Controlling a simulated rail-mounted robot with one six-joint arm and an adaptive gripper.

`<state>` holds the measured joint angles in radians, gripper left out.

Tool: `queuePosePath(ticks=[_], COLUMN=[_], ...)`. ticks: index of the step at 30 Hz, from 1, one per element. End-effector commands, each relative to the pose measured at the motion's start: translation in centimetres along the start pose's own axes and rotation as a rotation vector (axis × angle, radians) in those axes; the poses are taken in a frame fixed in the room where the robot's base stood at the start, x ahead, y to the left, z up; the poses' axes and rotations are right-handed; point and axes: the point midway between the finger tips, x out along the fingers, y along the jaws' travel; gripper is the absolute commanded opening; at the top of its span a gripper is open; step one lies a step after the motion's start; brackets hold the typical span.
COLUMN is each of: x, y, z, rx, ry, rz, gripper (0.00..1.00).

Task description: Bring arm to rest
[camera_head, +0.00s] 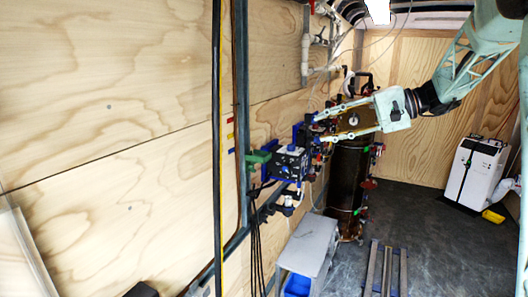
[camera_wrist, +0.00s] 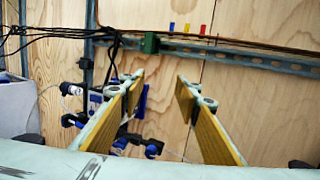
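My pale green arm reaches in from the upper right in the head view. My gripper (camera_head: 321,127) points left toward the plywood wall, level with the blue and black wall-mounted device (camera_head: 289,163) and just right of it. Its two long fingers are spread apart. In the wrist view my gripper (camera_wrist: 160,84) is also open, with bare wall between the yellow-padded fingers and nothing held. The fingers partly cover the blue fittings (camera_wrist: 95,104) behind the left one. I cannot tell the exact gap to the wall fittings.
A dark upright tank (camera_head: 348,178) stands below and behind my gripper. A green bracket (camera_head: 258,158) is on the wall rail. A grey box (camera_head: 310,238) with a blue bin (camera_head: 297,285) stands at the lower middle.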

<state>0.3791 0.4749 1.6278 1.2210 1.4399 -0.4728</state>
Motion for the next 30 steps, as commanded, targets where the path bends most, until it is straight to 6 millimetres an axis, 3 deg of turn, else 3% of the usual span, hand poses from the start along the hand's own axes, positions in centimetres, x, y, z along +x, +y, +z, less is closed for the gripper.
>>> queuePosePath(ticks=[12, 30], x=[1.2, 0.7], y=[-0.4, 1.2], z=[9.0, 21.4], rx=[-0.013, -0.058], ry=[-0.037, -0.058], rz=[0.173, 0.416], gripper=[0.30, 0.30])
